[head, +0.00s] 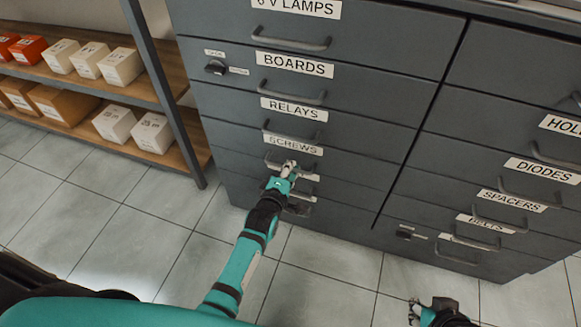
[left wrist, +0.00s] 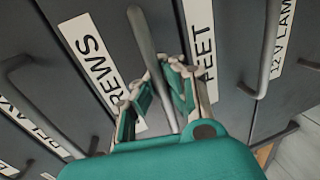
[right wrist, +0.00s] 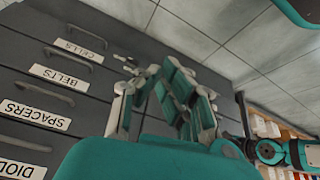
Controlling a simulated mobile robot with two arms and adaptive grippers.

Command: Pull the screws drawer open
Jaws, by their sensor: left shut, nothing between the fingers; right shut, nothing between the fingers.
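The screws drawer (head: 335,164) is in the left column of a dark grey cabinet, below the relays drawer, and looks flush with its neighbours. Its white label (head: 292,143) reads SCREWS. My left gripper (head: 289,165) is at its handle, which it partly hides. In the left wrist view the grey bar handle (left wrist: 148,45) runs between the SCREWS and FEET labels, down to the fingertips (left wrist: 165,85). The left gripper is shut with nothing held; I cannot tell whether it touches the bar. My right gripper (head: 414,308) is shut and empty, low over the floor at the lower right.
Other labelled drawers with bar handles surround it, such as boards (head: 345,82) above and diodes (head: 480,155) to the right. A wooden shelf (head: 150,95) with boxes stands left of the cabinet behind a dark post (head: 165,90). The tiled floor (head: 325,265) in front is clear.

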